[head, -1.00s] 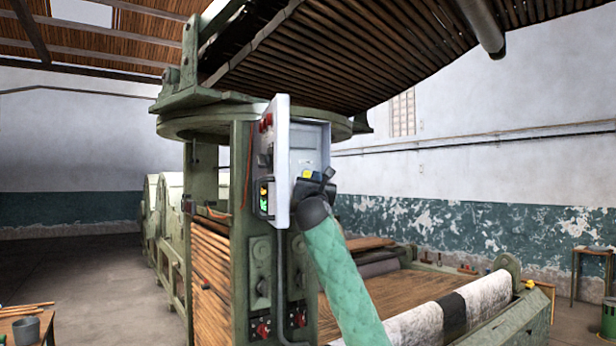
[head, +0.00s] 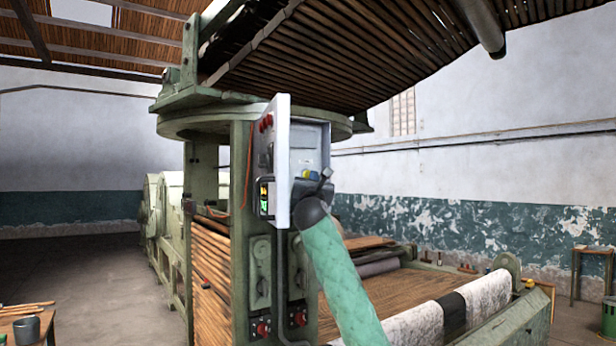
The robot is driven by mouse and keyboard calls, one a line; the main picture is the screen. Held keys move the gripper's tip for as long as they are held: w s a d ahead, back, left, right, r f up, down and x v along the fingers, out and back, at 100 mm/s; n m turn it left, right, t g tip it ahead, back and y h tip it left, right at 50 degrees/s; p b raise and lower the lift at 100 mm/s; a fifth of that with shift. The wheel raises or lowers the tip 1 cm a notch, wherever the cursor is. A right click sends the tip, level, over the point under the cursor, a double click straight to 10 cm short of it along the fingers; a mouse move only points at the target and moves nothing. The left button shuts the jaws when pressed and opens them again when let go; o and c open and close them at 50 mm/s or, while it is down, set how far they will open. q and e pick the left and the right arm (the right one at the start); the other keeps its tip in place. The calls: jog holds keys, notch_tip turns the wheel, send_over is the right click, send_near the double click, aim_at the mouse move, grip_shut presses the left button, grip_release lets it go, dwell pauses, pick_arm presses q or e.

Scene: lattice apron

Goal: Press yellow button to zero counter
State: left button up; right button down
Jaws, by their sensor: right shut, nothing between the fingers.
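A grey control box (head: 305,145) with a pale front plate (head: 282,160) stands on the green machine post, its face turned left and seen almost edge-on. Red knobs show near its top, and a small dark unit with a lit green display (head: 265,194) sits lower on the face. My right gripper (head: 316,181) is shut and empty, at the box's right side at the end of my green-sleeved arm. A small blue and yellow patch shows by it; I cannot tell what it belongs to. My left gripper is out of view.
A large green machine frame (head: 242,225) with wooden slats rises around the box. A roller bed with pale cloth (head: 415,325) lies at the lower right. A table with a grey cup (head: 27,330) is at bottom left. Open floor lies at left.

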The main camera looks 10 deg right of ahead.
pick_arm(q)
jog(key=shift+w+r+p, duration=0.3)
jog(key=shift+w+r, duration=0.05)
pick_arm(e)
jog(key=shift+w+a, duration=0.2)
jog(key=shift+w, duration=0.2)
dwell(1.2)
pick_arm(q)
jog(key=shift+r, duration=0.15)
pick_arm(e)
jog(key=shift+w+a, duration=0.1)
jog(key=shift+w, duration=0.35)
dwell(0.4)
jog(key=shift+s, duration=0.1)
dwell(0.4)
pick_arm(q)
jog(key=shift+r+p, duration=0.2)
jog(key=shift+p, duration=0.15)
pick_arm(e)
jog(key=shift+s+d, duration=0.3)
jog(key=shift+s, duration=0.45)
jog(key=shift+s, duration=0.1)
